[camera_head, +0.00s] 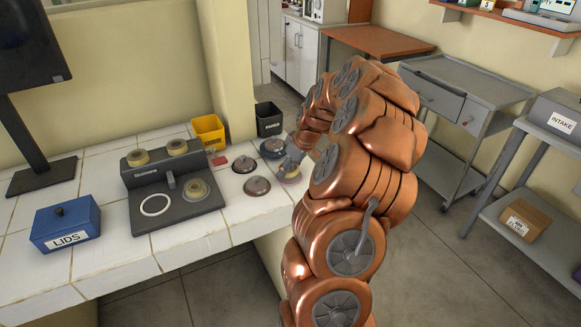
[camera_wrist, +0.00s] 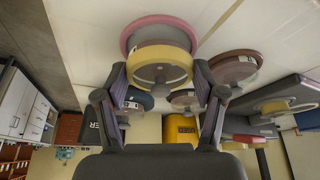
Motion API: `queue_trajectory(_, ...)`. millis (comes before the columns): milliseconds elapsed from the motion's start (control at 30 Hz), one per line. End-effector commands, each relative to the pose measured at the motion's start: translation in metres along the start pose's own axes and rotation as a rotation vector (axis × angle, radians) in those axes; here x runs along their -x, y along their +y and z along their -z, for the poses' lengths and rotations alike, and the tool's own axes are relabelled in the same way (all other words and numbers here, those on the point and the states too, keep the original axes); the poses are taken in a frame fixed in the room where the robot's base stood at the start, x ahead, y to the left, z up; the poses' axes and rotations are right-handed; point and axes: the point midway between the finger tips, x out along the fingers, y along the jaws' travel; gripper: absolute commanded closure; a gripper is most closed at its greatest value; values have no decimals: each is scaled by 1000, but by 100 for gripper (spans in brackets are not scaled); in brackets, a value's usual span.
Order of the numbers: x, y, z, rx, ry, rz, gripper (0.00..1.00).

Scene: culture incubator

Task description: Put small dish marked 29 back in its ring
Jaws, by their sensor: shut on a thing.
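My gripper (camera_head: 291,162) is at the right end of the tiled counter. In the wrist view my gripper (camera_wrist: 160,76) has its fingers on either side of a small round yellow-banded dish (camera_wrist: 160,58), shut on it. A pink-rimmed round piece (camera_wrist: 150,27) lies just beyond the dish, overlapping it in view; whether they touch is unclear. In the head view the fingers mostly hide the dish, and pink (camera_head: 291,178) shows below them. No number 29 is legible. A dark stand (camera_head: 165,222) carries a bare white ring (camera_head: 155,205) and several yellowish round pieces (camera_head: 197,189).
Knobbed round pieces (camera_head: 257,186) (camera_head: 243,164) (camera_head: 273,147) sit close left of my gripper. A yellow bin (camera_head: 208,131) and a black bin (camera_head: 269,119) stand behind. A blue LIDS box (camera_head: 65,224) is at left. The counter's front edge strip is clear.

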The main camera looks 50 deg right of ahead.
Motion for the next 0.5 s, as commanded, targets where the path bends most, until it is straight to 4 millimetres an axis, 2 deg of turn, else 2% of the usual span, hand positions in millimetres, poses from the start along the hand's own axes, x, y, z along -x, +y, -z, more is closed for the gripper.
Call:
queue_trajectory(133,-10,1,-4,-2,2,-2,73)
queue_trajectory(300,-11,1,-4,-1,2,-3,73)
queue_trajectory(333,-11,1,-4,-1,2,-3,30)
queue_trajectory(500,-11,1,-4,-1,2,-3,12)
